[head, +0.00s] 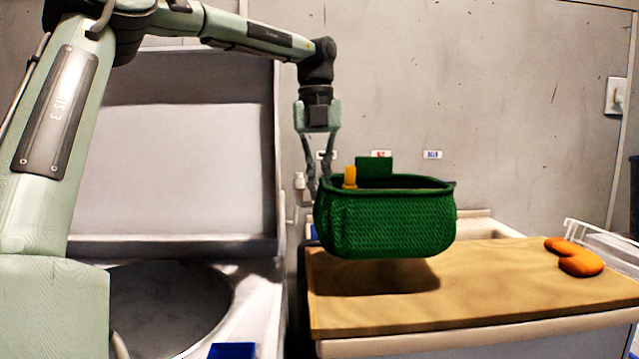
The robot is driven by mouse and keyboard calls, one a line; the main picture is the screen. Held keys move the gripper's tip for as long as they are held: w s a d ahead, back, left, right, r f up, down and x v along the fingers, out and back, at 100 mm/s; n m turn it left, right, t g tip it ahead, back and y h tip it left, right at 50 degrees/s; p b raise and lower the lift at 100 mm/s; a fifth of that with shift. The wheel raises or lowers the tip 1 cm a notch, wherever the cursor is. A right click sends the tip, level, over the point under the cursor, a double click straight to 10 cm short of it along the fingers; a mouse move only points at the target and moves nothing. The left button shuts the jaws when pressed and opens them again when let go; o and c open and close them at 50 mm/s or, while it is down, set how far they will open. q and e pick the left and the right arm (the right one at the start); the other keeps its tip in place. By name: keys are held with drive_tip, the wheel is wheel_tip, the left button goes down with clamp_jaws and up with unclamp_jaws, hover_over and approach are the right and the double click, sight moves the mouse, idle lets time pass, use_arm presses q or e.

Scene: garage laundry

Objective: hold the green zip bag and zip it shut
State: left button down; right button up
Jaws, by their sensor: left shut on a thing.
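The green zip bag (387,225) has a textured body and hangs a little above the wooden board, with its shadow below it. Its top is open, and the dark inside shows behind the front rim. A yellow-orange upright tab (349,178) stands at the left part of the rim, and a flat green tab (374,167) rises at the back. My left gripper (320,178) points down and is shut on the bag's left end; the bag partly hides the fingertips. My right gripper is out of view.
The wooden board (480,275) lies on a counter, with an orange curved object (575,257) at its right. A white wire rack (600,240) is at the far right. An open top-loading washer (260,290) stands at left, its lid raised. A blue object (232,350) shows at the bottom.

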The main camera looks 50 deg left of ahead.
use_arm(q)
drive_tip(key=shift+f+b, duration=1.55)
drive_tip(key=shift+f, duration=1.55)
